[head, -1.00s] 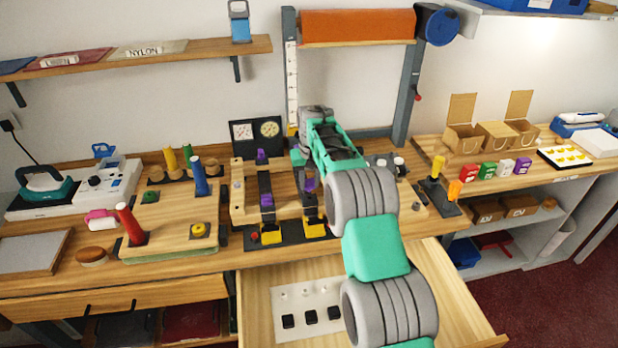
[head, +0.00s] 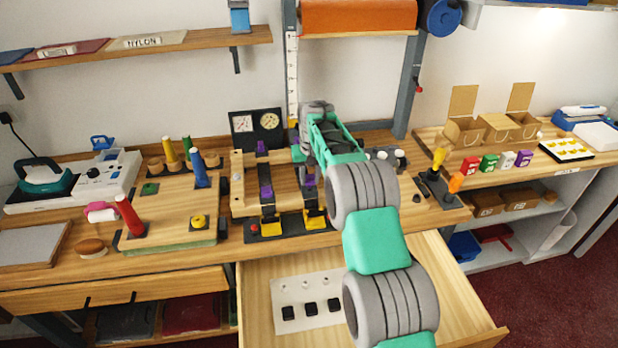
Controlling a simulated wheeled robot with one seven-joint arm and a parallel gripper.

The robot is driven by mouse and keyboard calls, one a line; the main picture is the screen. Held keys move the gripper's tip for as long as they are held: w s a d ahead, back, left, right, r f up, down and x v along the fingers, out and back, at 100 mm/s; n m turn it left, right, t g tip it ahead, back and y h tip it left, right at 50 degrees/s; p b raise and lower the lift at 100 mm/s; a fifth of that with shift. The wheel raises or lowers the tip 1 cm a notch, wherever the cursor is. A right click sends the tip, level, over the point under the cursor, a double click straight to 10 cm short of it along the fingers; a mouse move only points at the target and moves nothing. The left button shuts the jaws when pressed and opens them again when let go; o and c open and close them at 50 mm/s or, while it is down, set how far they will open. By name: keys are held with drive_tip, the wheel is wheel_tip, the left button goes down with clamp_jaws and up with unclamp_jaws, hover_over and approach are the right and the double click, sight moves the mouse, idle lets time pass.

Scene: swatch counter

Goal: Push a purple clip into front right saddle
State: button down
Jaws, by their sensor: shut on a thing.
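A wooden jig board (head: 240,203) stands on the bench with two black straps running front to back. Purple clips sit on the left strap, one at the back (head: 262,147) and one nearer the front (head: 266,192). Another purple clip (head: 309,181) is at the right strap, just below my gripper (head: 308,172). My gripper points down there and is shut on this clip. My teal and grey arm hides the fingertips' right side, the back of the right strap and much of the board's right half. Whether the clip is seated in the front right saddle cannot be told.
Yellow pieces (head: 315,218) lie at the straps' front ends. An open drawer (head: 262,325) below holds a white card with black pieces. A yellow-handled tool (head: 438,158) stands right of the board. A tray with red and blue posts (head: 198,170) is left.

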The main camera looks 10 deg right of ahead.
sight(310, 179)
drive_tip(key=shift+f, duration=0.65)
idle(0.5)
drive_tip(key=shift+f+b, duration=0.25)
drive_tip(key=shift+b, duration=0.15)
drive_tip(key=shift+s+f+b, duration=0.1)
drive_tip(key=shift+f+b, duration=0.2)
drive_tip(key=shift+f, duration=0.35)
idle(0.9)
